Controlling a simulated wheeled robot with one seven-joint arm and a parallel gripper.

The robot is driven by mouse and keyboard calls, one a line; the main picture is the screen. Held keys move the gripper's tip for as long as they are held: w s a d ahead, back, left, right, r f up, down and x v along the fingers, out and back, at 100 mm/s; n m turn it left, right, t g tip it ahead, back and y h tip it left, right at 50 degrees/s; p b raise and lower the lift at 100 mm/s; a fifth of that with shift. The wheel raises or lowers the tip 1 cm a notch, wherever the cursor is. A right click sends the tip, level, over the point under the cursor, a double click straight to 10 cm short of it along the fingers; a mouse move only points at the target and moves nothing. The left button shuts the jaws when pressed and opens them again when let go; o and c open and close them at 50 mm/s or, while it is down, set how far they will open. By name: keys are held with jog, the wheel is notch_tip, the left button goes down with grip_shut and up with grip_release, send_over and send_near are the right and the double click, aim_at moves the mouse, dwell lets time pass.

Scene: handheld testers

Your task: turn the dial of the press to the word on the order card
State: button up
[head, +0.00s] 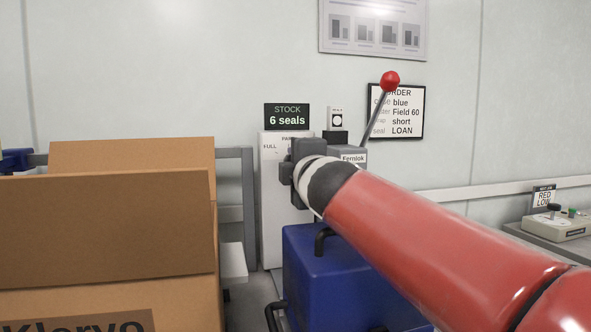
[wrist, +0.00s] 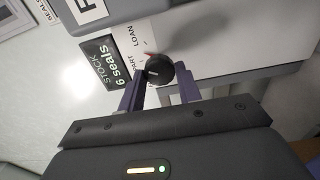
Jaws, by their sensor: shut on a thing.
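The order card (head: 396,112) hangs on the wall in the head view; its seal line reads LOAN. The white panel of the press (head: 272,205) shows PART and FULL near its top. My gripper (wrist: 158,84) is shut on the dial, one finger on each side. Which word the mark points to is not clear. In the head view my gripper (head: 292,168) hides the dial.
A STOCK sign (head: 287,116) reads 6 seals. A lever with a red ball (head: 390,80) rises behind my arm.

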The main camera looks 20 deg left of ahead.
jog(key=m+b, duration=0.1)
jog(key=m, duration=0.4)
jog(key=shift+m+b, duration=0.4)
dwell(0.4)
jog(key=o, duration=1)
jog(key=shift+c, duration=0.2)
jog(key=shift+r, duration=0.15)
notch_tip(320, 180, up, 20)
jog(key=p, duration=0.8)
